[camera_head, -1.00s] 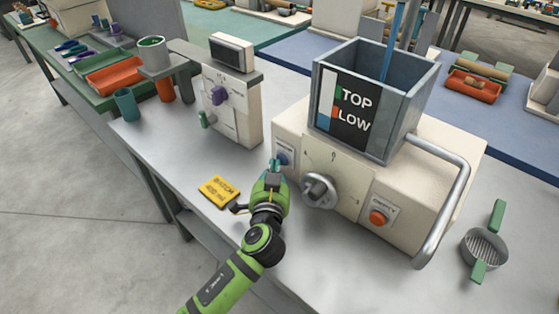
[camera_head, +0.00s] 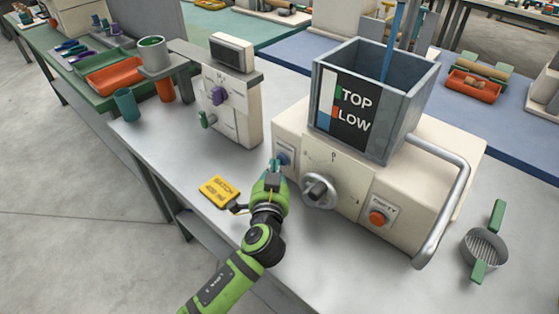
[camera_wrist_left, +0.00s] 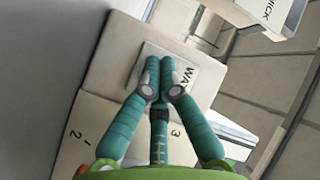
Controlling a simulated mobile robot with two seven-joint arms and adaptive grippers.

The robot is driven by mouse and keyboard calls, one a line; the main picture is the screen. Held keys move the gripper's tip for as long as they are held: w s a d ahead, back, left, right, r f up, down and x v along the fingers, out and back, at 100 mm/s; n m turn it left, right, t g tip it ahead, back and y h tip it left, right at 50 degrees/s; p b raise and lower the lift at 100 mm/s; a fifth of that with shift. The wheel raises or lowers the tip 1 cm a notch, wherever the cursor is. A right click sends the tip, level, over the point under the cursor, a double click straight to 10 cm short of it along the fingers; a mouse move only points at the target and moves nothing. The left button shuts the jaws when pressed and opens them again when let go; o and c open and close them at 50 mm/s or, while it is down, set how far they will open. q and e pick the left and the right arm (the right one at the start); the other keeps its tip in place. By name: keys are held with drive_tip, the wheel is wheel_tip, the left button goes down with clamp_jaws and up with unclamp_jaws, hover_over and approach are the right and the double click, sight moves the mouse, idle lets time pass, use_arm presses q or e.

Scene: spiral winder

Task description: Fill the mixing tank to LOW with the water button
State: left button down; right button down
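The mixing tank (camera_head: 400,115) is an open grey box on a cream machine (camera_head: 400,190). Its front panel reads TOP and LOW. A blue level strip (camera_head: 325,121) fills the lower part of the gauge, its top close to the red mark by LOW. The blue water button (camera_head: 283,157) is on the machine's left front. My left gripper (camera_head: 275,166) is at this button, fingers together and empty. In the left wrist view its fingertips (camera_wrist_left: 160,72) cover the button beside a label starting "WA"; contact is hidden. My right gripper is not in view.
A grey dial (camera_head: 319,191) and an orange button (camera_head: 378,217) are right of my gripper. A yellow batch card (camera_head: 219,192) lies on the table. A second machine (camera_head: 232,105) stands left. A green-handled strainer (camera_head: 485,248) lies right, beyond the bent pipe (camera_head: 452,205).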

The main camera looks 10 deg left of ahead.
use_arm(q)
drive_tip(key=shift+s, duration=0.1)
idle(0.5)
drive_tip(key=shift+s+a, duration=0.4)
drive_tip(key=shift+s, duration=0.2)
drive_tip(key=shift+s+a+p, duration=0.3)
drive_tip(key=shift+s+a, duration=0.05)
drive_tip(key=shift+s, duration=0.1)
drive_tip(key=shift+s+a, duration=0.55)
drive_tip(key=shift+s, duration=0.25)
drive_tip(key=shift+s+a, duration=0.5)
drive_tip(key=shift+s, duration=0.3)
idle(0.9)
